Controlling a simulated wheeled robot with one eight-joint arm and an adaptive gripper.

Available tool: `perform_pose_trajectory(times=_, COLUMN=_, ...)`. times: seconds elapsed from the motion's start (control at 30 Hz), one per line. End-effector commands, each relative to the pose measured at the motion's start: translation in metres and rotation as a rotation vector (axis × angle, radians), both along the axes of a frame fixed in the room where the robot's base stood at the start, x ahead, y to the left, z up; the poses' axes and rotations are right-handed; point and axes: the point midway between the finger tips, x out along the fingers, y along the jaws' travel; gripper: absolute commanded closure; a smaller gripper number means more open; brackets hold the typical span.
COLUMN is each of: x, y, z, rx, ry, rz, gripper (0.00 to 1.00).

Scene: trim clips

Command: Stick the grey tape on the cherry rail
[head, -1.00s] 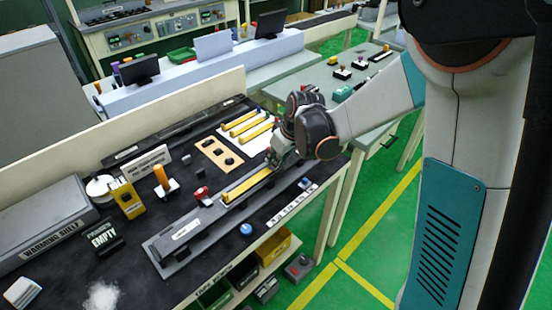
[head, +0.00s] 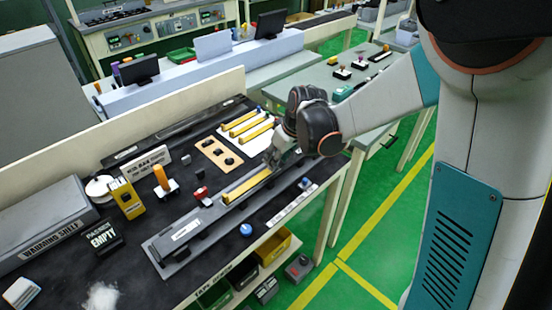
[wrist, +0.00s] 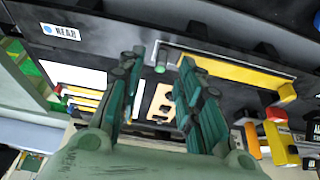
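A yellow bar (head: 247,187) lies in a long grey holder (head: 172,243) at the bench front. The bar also shows in the wrist view (wrist: 237,74). Several similar yellow bars (head: 243,122) lie on a white sheet behind it. I cannot tell which piece is the cherry rail, and I cannot clearly identify the grey tape. My gripper (head: 276,158) is low over the far right end of the holder. In the wrist view its fingers (wrist: 158,62) stand apart. A small grey piece with a green-grey round end (wrist: 161,68) shows in the gap; no contact is visible.
A tan board with black knobs (head: 206,146) lies behind the holder. A small red item (head: 201,192), an orange cylinder on a white base (head: 161,176) and a yellow device (head: 125,199) stand left. A blue ball (head: 246,230) sits at the front. Bins hang below.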

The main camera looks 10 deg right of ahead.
Motion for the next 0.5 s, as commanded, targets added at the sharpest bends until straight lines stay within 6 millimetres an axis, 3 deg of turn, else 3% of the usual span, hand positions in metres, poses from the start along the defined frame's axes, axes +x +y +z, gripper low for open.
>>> perform_pose_trajectory(times=0.5, x=-0.028, y=-0.019, z=0.080, rx=0.000, ry=0.000, rz=-0.001, gripper=0.67)
